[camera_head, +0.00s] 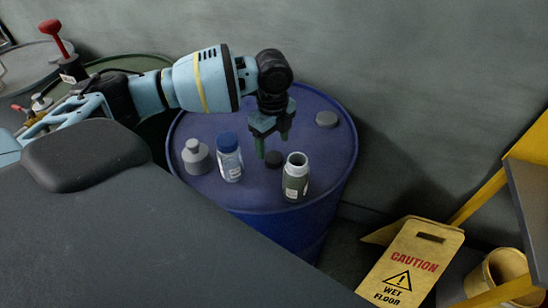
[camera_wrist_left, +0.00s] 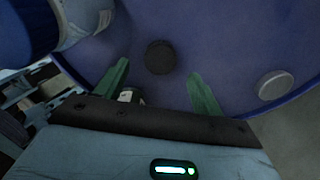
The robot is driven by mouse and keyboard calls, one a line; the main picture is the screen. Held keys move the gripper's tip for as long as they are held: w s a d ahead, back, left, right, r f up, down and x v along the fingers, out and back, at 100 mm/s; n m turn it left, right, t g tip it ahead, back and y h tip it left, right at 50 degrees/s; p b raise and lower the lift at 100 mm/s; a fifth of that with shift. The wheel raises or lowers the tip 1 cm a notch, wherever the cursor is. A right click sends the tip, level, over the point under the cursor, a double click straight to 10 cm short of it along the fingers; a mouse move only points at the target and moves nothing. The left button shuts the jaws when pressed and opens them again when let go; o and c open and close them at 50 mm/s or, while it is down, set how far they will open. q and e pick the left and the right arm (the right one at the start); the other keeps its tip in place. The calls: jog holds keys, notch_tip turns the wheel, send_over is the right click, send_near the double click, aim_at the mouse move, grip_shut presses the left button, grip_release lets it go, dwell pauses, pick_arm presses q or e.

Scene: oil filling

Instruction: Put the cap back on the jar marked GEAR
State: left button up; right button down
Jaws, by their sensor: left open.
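An open grey jar (camera_head: 296,182) with a pale rim stands upright on the blue drum; its label is too small to read. A dark round cap (camera_head: 274,159) lies on the drum top just left of the jar. It also shows in the left wrist view (camera_wrist_left: 159,57), beyond and between the fingertips. My left gripper (camera_head: 273,146) hangs over the drum just above the cap, with its green fingers apart and empty. In the left wrist view the fingers (camera_wrist_left: 160,84) are spread wider than the cap. My right gripper is not in view.
A blue-capped bottle (camera_head: 229,160) and a grey bottle (camera_head: 196,157) stand left of the cap on the blue drum (camera_head: 245,202). A grey bung (camera_head: 327,119) sits at the drum's back right. A yellow caution sign (camera_head: 415,258) is on the floor.

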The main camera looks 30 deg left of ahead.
aim_at(274, 157)
pick_arm(q)
jog(key=shift+d+f, duration=0.1)
jog(key=shift+f, duration=2.5)
jog(key=c, duration=1)
notch_tip(274, 157, up, 10)
jog(key=shift+r, duration=0.1)
